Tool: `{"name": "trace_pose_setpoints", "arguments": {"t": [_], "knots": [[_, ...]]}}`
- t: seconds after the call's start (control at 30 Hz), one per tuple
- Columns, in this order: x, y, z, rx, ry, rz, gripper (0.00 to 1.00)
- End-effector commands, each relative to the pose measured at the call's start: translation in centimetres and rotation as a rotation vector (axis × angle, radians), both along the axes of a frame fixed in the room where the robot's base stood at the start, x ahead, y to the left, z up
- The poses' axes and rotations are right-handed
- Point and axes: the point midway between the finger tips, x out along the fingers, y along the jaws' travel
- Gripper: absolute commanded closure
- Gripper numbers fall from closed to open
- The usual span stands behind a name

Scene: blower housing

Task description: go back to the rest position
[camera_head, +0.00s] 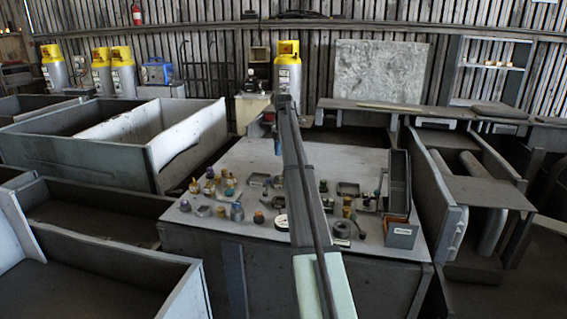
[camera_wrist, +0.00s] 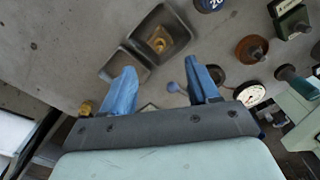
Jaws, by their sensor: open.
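My gripper (camera_wrist: 162,84) shows in the wrist view with two blue fingers spread apart. Nothing is between the fingertips except the grey tabletop and small parts behind them. The gripper is over the grey workbench (camera_head: 235,250), which carries many small parts. In the head view my arm reaches away across the middle of the workbench, and the gripper is mostly hidden behind it. In the wrist view a dark square tray (camera_wrist: 180,40) with a small brass-coloured part (camera_wrist: 158,42) lies beyond the fingers. How far the fingers are above the table is hard to tell.
Small jars and fittings (camera_head: 237,212) stand left of my arm. A grey labelled bin (camera_head: 401,236) and a tall dark box (camera_head: 399,180) stand at the right edge. Large open crates (camera_head: 120,140) lie to the left. Yellow-topped cylinders (camera_head: 288,70) stand behind.

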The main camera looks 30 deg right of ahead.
Motion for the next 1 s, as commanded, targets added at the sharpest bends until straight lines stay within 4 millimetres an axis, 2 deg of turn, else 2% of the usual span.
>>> {"name": "trace_pose_setpoints", "arguments": {"t": [0.2, 0.77, 0.87, 0.97, 1.0], "knots": [[0.0, 0.0, 1.4, 0.000, -0.001, 0.000, 0.40], [0.0, 0.0, 1.4, -0.001, 0.000, -0.001, 0.40], [-0.4, -1.0, 1.4, -0.017, -0.007, -0.017, 0.40], [-1.5, -3.9, 1.2, -0.069, -0.024, -0.063, 0.40], [-2.1, -5.6, 1.2, -0.101, -0.036, -0.090, 0.40]]}}
